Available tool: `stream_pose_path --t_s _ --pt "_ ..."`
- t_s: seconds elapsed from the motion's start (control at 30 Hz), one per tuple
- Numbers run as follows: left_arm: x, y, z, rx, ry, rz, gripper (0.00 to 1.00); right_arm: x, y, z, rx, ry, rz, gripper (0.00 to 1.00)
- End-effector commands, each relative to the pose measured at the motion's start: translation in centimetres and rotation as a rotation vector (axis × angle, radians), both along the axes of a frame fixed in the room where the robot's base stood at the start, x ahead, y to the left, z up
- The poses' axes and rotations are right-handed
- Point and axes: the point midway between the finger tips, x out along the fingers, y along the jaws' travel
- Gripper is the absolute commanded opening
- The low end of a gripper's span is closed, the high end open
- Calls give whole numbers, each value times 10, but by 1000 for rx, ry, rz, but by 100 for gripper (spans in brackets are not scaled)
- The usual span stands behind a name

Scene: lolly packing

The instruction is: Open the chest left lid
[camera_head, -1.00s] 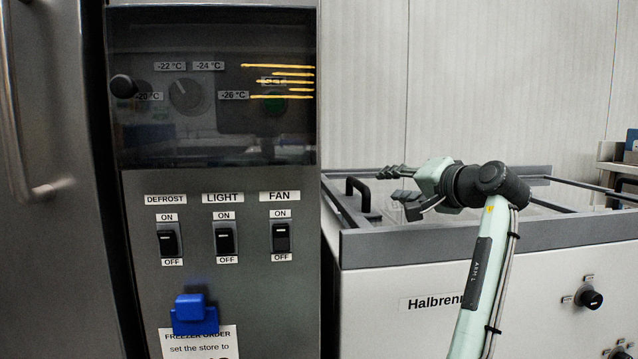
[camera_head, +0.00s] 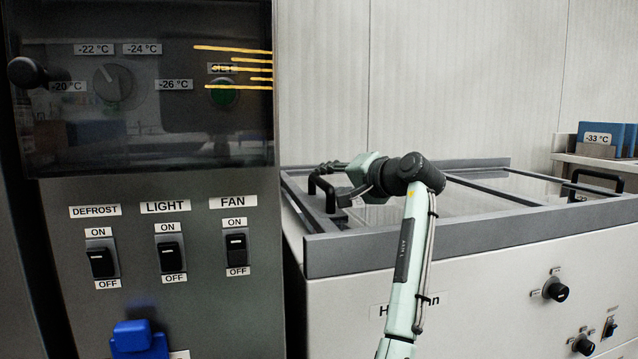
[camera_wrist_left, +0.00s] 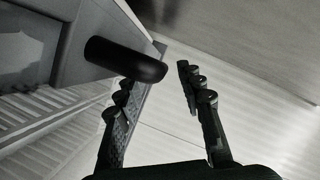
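The white chest (camera_head: 480,285) has a grey top frame and two glass lids, which look flat and closed. The left lid (camera_head: 430,208) has a black bar handle (camera_head: 315,187) at its left end. My left gripper (camera_head: 328,168) is above the lid, just beside and behind that handle. In the left wrist view the two dark fingers (camera_wrist_left: 157,80) are apart with nothing between them. The rounded end of the black handle (camera_wrist_left: 125,60) shows close to the left finger; I cannot tell whether they touch. My right gripper is out of view.
The right lid has its own black handle (camera_head: 597,180). A tall grey cabinet (camera_head: 200,300) with switches and a dark window stands close on the left. The chest front carries a black knob (camera_head: 556,289). A shelf with blue boxes (camera_head: 597,138) is at the back right.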

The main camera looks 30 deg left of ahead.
Motion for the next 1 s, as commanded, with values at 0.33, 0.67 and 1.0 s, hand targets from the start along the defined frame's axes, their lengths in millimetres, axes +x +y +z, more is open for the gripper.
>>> stream_pose_path --t_s 0.33,0.67,1.0 --pt "14 36 -8 1 0 1 38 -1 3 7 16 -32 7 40" --pt "14 37 -8 0 -1 0 30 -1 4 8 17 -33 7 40" --pt "14 36 -9 0 -1 0 0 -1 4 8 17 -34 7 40"
